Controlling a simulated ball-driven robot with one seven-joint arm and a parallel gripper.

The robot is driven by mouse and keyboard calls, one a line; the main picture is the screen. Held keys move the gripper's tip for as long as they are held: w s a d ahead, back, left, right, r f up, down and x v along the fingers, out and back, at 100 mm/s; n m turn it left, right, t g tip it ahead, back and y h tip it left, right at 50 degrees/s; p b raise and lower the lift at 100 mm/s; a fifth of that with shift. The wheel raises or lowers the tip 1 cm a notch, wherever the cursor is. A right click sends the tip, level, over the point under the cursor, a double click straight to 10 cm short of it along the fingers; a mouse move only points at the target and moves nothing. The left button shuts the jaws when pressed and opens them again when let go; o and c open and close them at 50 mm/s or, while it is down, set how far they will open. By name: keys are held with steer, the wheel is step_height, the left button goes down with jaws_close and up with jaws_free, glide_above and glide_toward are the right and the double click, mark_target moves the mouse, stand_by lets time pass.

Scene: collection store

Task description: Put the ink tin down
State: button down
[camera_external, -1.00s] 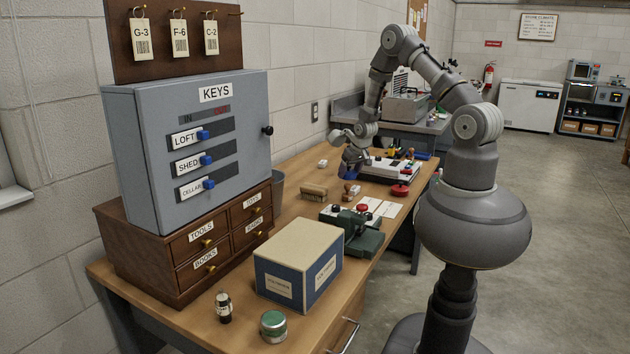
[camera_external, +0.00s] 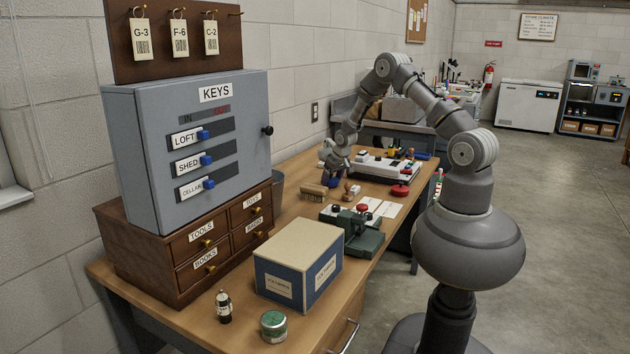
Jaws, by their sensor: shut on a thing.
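My gripper (camera_external: 335,172) is over the far part of the wooden desk, pointing down. It is shut on a small dark blue thing (camera_external: 333,182), which I take to be the ink tin. The gripper hides its upper part. The tin is at or just above the desk top, left of the white tray; I cannot tell whether it touches the desk.
The brush (camera_external: 314,191) lies close in front of the tin, and a wooden-handled stamp (camera_external: 350,190) stands to its right. A white tray (camera_external: 372,177) and a red-topped thing (camera_external: 400,190) are farther right. A blue box (camera_external: 297,268) and green tin (camera_external: 273,327) stand nearer.

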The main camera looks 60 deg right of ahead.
steer(key=shift+f, duration=0.15)
steer(key=shift+f, duration=0.15)
jaws_free()
